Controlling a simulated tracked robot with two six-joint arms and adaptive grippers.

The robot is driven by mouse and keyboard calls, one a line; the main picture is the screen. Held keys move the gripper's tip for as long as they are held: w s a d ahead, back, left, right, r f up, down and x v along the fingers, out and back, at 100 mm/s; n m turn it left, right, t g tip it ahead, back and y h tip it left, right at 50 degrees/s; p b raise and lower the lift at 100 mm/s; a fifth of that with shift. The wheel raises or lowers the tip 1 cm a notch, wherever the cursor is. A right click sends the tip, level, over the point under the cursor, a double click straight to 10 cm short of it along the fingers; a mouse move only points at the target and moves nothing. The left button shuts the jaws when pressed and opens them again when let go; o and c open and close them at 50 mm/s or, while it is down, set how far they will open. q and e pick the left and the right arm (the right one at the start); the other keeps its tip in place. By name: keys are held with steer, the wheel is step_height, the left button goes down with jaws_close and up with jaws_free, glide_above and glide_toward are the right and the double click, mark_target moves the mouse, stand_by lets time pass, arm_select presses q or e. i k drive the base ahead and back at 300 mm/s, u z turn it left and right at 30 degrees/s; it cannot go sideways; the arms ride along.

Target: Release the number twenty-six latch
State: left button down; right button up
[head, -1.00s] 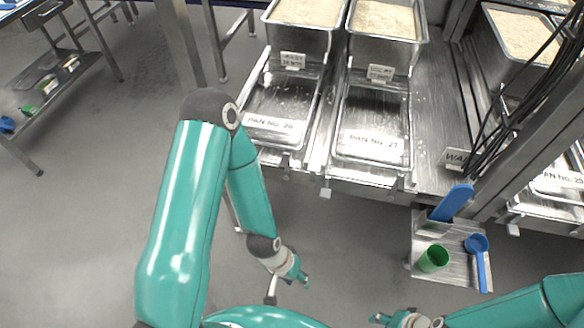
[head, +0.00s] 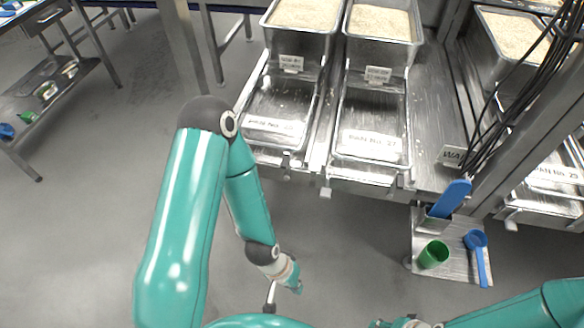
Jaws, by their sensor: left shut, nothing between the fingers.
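Pan 26 (head: 277,128) is a shallow metal pan with a white label, the left one of two at the front of the metal bench. Its label is blurred now but reads PAN No. 26 in the earlier frame. A small metal tab (head: 286,162), which looks like its latch, sits at the pan's front edge; its exact state is too small to tell. My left gripper (head: 297,287) is shut and empty, low in front of the bench, well below and apart from the tab. My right gripper (head: 378,323) barely shows at the bottom edge.
Pan 27 (head: 370,150) lies just right of pan 26. Rice-filled bins (head: 300,42) stand behind both. A small shelf (head: 455,265) holds a green cup (head: 433,254) and a blue scoop (head: 478,258). A metal post (head: 182,45) stands left. The floor in front is clear.

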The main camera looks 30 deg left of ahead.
mark_target(286, 164)
steer(key=k, duration=0.55)
steer(key=u, duration=0.25)
steer(key=i, duration=1.4)
steer(key=z, duration=0.2)
